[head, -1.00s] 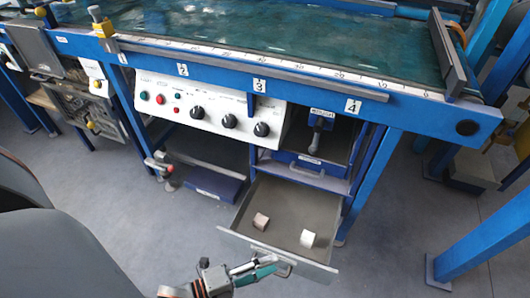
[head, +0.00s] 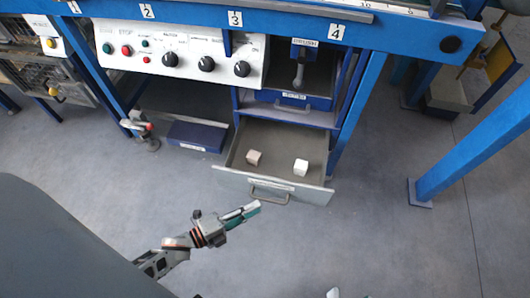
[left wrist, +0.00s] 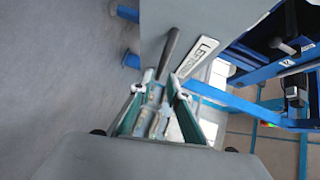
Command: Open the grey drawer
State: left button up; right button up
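The grey drawer (head: 228,180) stands pulled out below the blue bench, with its tray open to view. Two small blocks, one pinkish (head: 254,157) and one white (head: 300,167), lie inside. Its bar handle (head: 268,192) is on the front face. My left gripper (head: 254,208) is in front of the drawer, just below and left of the handle, and appears apart from it. In the left wrist view, the fingers of my left gripper (left wrist: 161,76) are spread, with the dark handle (left wrist: 170,52) beyond their tips, beside a white label (left wrist: 198,50).
A control panel (head: 175,47) with knobs is above left. A blue box (head: 196,135) lies on a low shelf left of the drawer. A blue compartment (head: 292,98) is above the drawer. A blue leg (head: 475,145) stands at right. The floor in front is clear.

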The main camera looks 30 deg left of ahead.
pick_arm(q)
jog(key=shift+b+x, duration=0.35)
jog(key=shift+x, duration=2.6)
pick_arm(e)
jog(key=shift+a+m, duration=0.55)
jog(key=shift+m, duration=0.15)
pick_arm(q)
jog(key=shift+c, duration=0.3)
grip_shut()
jog(key=shift+s, duration=0.1)
pick_arm(e)
jog(key=shift+s, duration=0.1)
